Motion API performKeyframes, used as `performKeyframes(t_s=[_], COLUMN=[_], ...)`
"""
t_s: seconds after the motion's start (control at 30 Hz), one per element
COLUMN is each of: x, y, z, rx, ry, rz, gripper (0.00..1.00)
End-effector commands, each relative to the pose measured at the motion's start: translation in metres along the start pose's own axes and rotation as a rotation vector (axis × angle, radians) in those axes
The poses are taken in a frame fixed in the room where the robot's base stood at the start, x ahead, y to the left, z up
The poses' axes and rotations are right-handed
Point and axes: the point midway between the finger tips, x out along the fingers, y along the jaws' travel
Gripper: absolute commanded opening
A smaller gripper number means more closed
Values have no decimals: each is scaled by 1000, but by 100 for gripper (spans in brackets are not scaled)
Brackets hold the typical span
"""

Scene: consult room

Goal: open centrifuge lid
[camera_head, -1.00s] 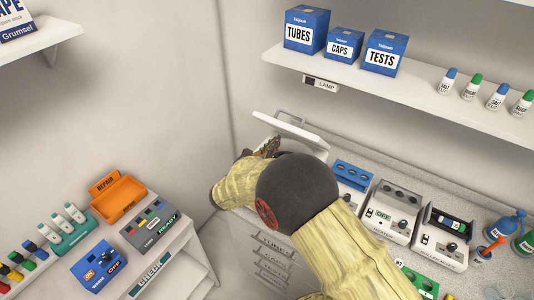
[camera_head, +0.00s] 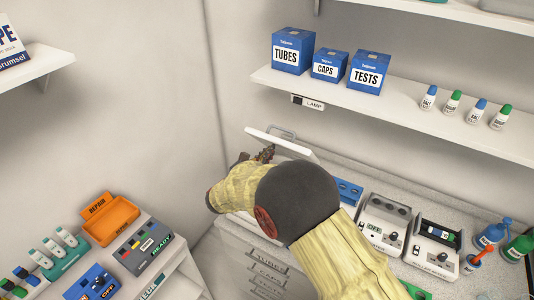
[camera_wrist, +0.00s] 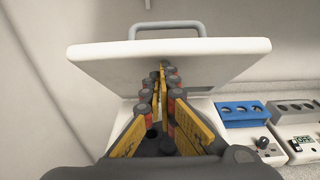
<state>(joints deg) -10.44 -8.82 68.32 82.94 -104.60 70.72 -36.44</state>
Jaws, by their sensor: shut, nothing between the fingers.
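The centrifuge's white lid (camera_head: 280,142) stands raised and tilted, with a grey bar handle (camera_head: 284,131) along its upper edge. In the wrist view the lid (camera_wrist: 110,62) spans the top of the centrifuge, its broad face towards me and its handle (camera_wrist: 165,29) at the top. My gripper (camera_wrist: 163,70) is shut and empty, its yellow and dark fingers pointing up at the lid's face. The tips are at or very near the face; contact is unclear. In the head view my gripper (camera_head: 267,153) is partly hidden behind my arm, which also covers much of the centrifuge body.
A blue rack (camera_wrist: 240,112) and a device marked OFF (camera_head: 384,223) stand right of the centrifuge. A shelf (camera_head: 400,118) with boxes and bottles hangs above. The wall is close on the left. An orange bin (camera_head: 110,222) sits on the lower left unit.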

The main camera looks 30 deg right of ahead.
Motion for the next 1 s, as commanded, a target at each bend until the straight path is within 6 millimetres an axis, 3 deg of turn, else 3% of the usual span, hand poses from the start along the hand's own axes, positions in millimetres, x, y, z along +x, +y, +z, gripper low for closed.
performKeyframes(t_s=[0.03, 0.4, 0.7, 1.0], x=[3, 45, 79, 100], y=[0, -1, -1, -1], z=[12, 58, 76, 81], rx=[2, 4, 4, 0], ry=[22, 271, 449, 445], rz=[-2, -4, -3, -2], gripper=[0, 0, 0, 0])
